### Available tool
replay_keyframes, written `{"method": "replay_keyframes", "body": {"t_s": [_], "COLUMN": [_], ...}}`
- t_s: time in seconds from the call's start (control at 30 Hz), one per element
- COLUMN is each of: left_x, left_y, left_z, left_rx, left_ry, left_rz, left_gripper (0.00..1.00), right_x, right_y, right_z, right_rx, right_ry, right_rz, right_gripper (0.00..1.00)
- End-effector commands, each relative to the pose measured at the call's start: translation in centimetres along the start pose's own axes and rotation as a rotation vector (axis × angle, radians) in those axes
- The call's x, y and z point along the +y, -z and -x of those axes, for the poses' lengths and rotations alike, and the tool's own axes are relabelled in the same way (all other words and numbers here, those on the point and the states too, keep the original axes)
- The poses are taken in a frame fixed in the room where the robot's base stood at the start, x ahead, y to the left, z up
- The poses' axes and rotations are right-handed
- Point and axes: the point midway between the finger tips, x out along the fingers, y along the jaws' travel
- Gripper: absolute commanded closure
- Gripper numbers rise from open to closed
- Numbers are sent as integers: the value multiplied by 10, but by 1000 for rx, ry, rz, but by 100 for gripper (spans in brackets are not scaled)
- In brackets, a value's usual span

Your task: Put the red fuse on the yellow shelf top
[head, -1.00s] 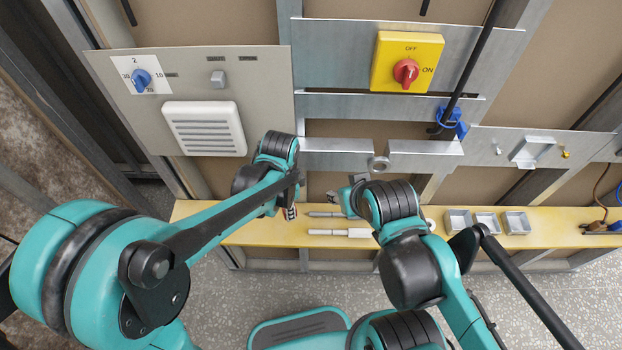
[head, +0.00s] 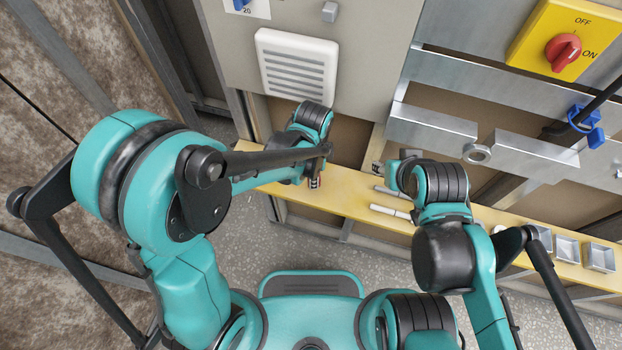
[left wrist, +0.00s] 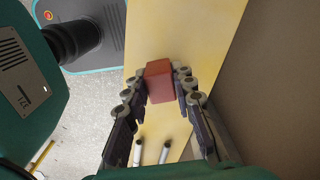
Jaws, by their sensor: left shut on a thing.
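The red fuse (left wrist: 158,82) is a red block between the fingertips of my left gripper (left wrist: 160,84) in the left wrist view. The fingers are shut on its sides. The yellow shelf top (left wrist: 185,45) lies behind the block; I cannot tell whether the block touches it. In the head view my left gripper (head: 315,181) is over the left part of the yellow shelf (head: 345,200), mostly hidden by its arm. My right gripper (head: 381,168) is over the shelf farther right, largely hidden behind its wrist, so its fingers are unclear.
A vented panel (head: 297,65) and a metal rail with a ring (head: 477,153) are above. The shelf's left end looks clear.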

Motion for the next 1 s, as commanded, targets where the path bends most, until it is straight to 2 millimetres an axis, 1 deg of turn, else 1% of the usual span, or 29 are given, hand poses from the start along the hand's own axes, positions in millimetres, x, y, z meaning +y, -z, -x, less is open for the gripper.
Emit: {"method": "replay_keyframes", "body": {"t_s": [0.03, 0.13, 0.37, 0.53, 0.57, 0.6, 0.63, 0.9, 1.0], "left_x": [1, 3, 3, 3, 3, 3, 3, 3, 3], "left_y": [-2, -6, -6, -6, -6, -6, -6, -6, -6], "left_z": [-14, -27, -25, -30, -29, -29, -29, -28, -24], "left_rx": [0, 0, 0, 0, 0, 0, 0, 0, 0], "left_ry": [0, 0, 0, 0, 0, 0, 0, 0, 0], "left_rz": [-1, -4, -5, -5, -5, -5, -5, -5, -5], "left_gripper": [95, 95, 95, 95, 70, 59, 54, 54, 54], "right_x": [0, 0, 0, 0, 0, 0, 0, 0, 0], "right_y": [-7, -13, -11, -14, -13, -13, -13, -13, -10], "right_z": [-10, -17, -15, -19, -19, -18, -18, -18, -14], "right_rx": [0, 0, 0, 0, 0, 0, 0, 0, 0], "right_ry": [0, 0, 0, 0, 0, 0, 0, 0, 0], "right_rz": [0, 0, 0, 0, 0, 0, 0, 0, 0], "right_gripper": [60, 60, 60, 60, 60, 60, 60, 60, 60]}}
